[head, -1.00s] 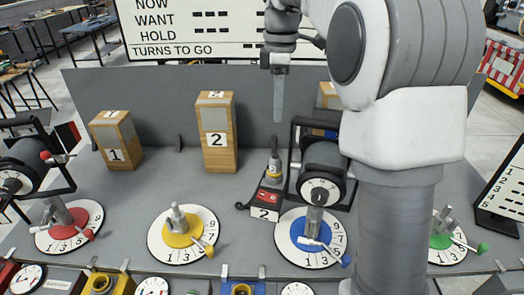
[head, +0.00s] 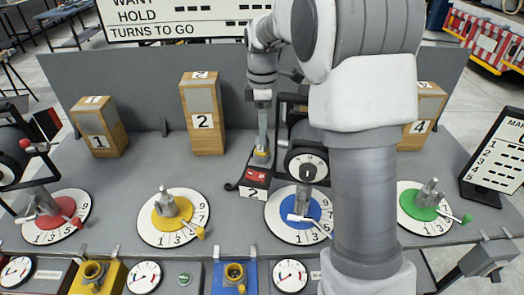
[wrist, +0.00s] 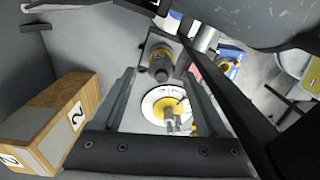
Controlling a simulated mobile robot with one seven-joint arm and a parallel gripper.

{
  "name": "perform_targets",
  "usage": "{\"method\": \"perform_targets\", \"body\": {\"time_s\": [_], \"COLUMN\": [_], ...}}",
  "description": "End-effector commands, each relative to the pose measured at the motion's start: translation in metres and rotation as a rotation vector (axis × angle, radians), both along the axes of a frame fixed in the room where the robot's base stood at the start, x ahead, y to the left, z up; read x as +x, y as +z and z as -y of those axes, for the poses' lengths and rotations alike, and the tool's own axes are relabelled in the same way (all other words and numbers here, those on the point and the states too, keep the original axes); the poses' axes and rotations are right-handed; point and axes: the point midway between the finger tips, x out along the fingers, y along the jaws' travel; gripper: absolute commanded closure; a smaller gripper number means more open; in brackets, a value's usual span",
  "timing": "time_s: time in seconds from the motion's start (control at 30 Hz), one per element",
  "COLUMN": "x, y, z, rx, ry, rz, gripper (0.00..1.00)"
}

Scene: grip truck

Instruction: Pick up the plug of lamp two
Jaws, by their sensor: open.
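The plug of lamp two (head: 261,157) is grey with a yellow band and stands upright on a dark holder (head: 255,177) with a red top and a "2" label. My gripper (head: 262,146) points down right at the plug in the head view. In the wrist view my gripper (wrist: 159,72) is open, and the plug (wrist: 159,62) shows between the lines of its two fingers, near their tips. I cannot tell whether a finger touches it. Nothing is held.
A wooden block marked 2 (head: 203,120) stands to the left, also in the wrist view (wrist: 55,122). Yellow (head: 173,218) and blue (head: 298,214) dials lie in front. The grey bench between block and holder is clear.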

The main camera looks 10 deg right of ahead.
Motion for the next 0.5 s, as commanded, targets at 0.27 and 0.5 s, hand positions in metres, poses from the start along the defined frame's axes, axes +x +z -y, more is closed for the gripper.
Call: {"method": "perform_targets", "body": {"time_s": [0.27, 0.5], "x": [-0.002, -0.002], "y": [-0.039, -0.043], "z": [-0.001, -0.001], "rx": [0.001, 0.0], "ry": [0.0, 0.0], "rz": [-0.003, -0.001], "gripper": [0.24, 0.24]}}
